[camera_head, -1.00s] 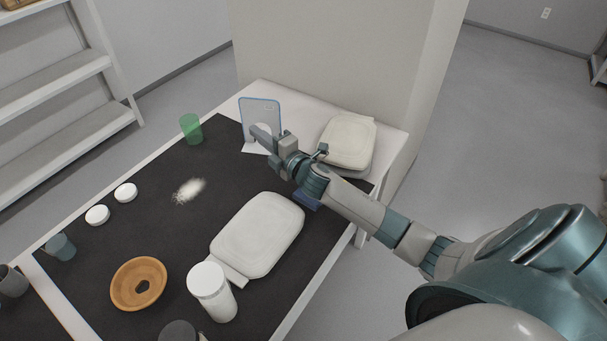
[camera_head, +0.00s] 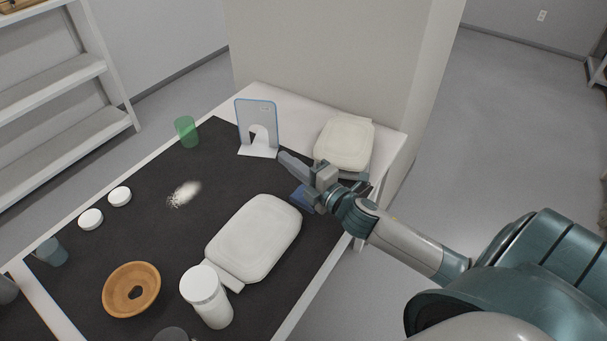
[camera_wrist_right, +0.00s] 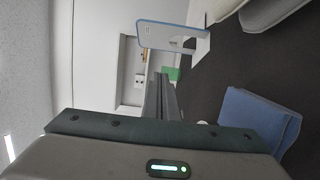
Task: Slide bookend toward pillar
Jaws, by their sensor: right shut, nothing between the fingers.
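The bookend (camera_head: 257,122) is a pale upright plate with a blue edge, an arched cut-out and a white foot. It stands upright at the back of the table, close in front of the broad pillar (camera_head: 325,50). It also shows in the right wrist view (camera_wrist_right: 172,36), turned sideways. My right gripper (camera_head: 283,156) is shut and empty, just in front and to the right of the bookend's foot, apart from it. In the right wrist view its closed fingers (camera_wrist_right: 160,98) point toward the background. My left gripper is not in view.
A white sandbag-like pad (camera_head: 345,143) lies right of the bookend, another (camera_head: 255,235) on the dark mat. A green cup (camera_head: 187,131), white jar (camera_head: 206,295) and orange bowl (camera_head: 131,289) stand on the left side.

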